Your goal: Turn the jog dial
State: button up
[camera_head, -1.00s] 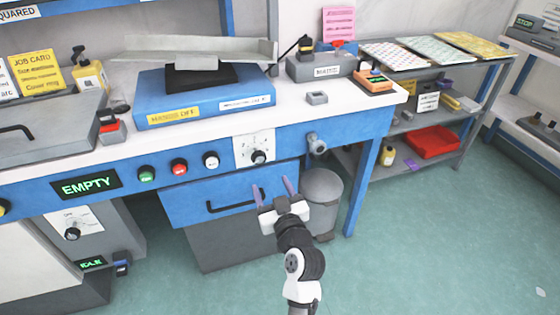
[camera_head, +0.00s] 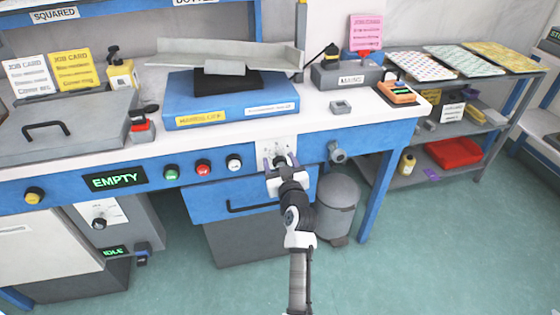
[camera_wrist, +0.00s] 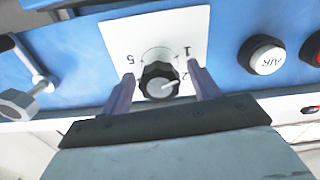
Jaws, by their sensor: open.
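The jog dial (camera_wrist: 159,80) is a black ribbed knob with a pale pointer line, on a white numbered plate (camera_wrist: 185,33) in the wrist view. The numbers appear upside down there. My gripper (camera_wrist: 162,88) is open, with one purple finger on each side of the dial and visible gaps to it. In the head view, my gripper (camera_head: 280,162) is at the white plate (camera_head: 277,149) on the blue bench front and hides most of the dial.
A white AIR button (camera_wrist: 265,56) sits beside the plate. In the head view, red (camera_head: 203,167) and green (camera_head: 171,173) buttons are farther left, a grey fitting (camera_head: 337,152) is to the right, and a drawer handle (camera_head: 245,208) is below.

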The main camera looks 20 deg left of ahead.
jog(key=c, duration=1)
jog(key=m+p, duration=0.1)
jog(key=m, duration=0.3)
jog(key=shift+r+m, duration=0.1)
jog(key=shift+m, duration=0.3)
jog(key=m+p, duration=0.2)
jog(key=m, duration=0.3)
jog(key=shift+m+p, duration=0.3)
jog(key=shift+m, duration=0.1)
jog(key=o, duration=1)
